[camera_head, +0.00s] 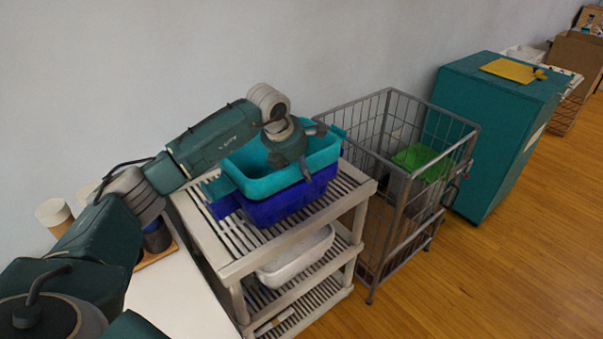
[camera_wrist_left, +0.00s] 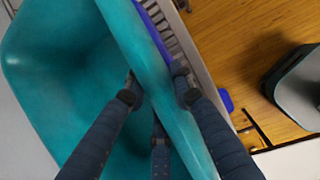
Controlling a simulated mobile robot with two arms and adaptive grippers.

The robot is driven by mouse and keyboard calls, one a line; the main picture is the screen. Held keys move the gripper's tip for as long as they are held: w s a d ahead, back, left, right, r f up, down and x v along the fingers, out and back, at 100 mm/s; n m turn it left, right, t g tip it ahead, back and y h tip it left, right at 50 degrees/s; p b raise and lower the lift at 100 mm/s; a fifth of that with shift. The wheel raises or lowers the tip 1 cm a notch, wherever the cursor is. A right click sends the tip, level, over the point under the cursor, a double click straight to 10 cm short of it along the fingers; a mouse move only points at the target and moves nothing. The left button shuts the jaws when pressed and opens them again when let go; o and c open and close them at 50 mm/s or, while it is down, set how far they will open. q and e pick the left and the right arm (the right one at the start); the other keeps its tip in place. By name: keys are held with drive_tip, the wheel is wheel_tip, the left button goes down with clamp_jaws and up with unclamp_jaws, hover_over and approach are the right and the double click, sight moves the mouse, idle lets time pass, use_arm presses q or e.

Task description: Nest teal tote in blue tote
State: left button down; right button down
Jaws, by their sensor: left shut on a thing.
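The teal tote (camera_head: 262,186) is at the blue tote (camera_head: 290,202), its rim standing above the blue one and its lower part hidden by the blue wall. The frames do not show how deep it sits. The blue tote rests on the top slatted shelf. My left gripper (camera_head: 298,168) reaches down at the teal tote's near wall. In the left wrist view my left gripper (camera_wrist_left: 158,86) is shut on the teal tote's wall (camera_wrist_left: 150,65), with fingers on both sides. A strip of the blue tote (camera_wrist_left: 226,100) shows beyond that wall. My right gripper is not in view.
The slatted shelf rack (camera_head: 238,262) holds a white bin (camera_head: 297,258) lower down. A wire cart (camera_head: 395,205) with a green-topped item (camera_head: 418,160) stands close on the right. A teal cabinet (camera_head: 490,130) stands beyond. A white table (camera_head: 180,300) is at front left.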

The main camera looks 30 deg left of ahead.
use_arm(q)
drive_tip(key=shift+a+f+b, duration=0.15)
drive_tip(key=shift+f+b, duration=0.15)
drive_tip(key=shift+b, duration=0.05)
idle(0.3)
drive_tip(key=shift+w, duration=0.1)
drive_tip(key=c, duration=1.4)
unclamp_jaws()
drive_tip(key=shift+f, duration=0.1)
drive_tip(key=shift+s+r, duration=0.2)
drive_tip(key=shift+r, duration=0.35)
drive_tip(key=v, duration=1.1)
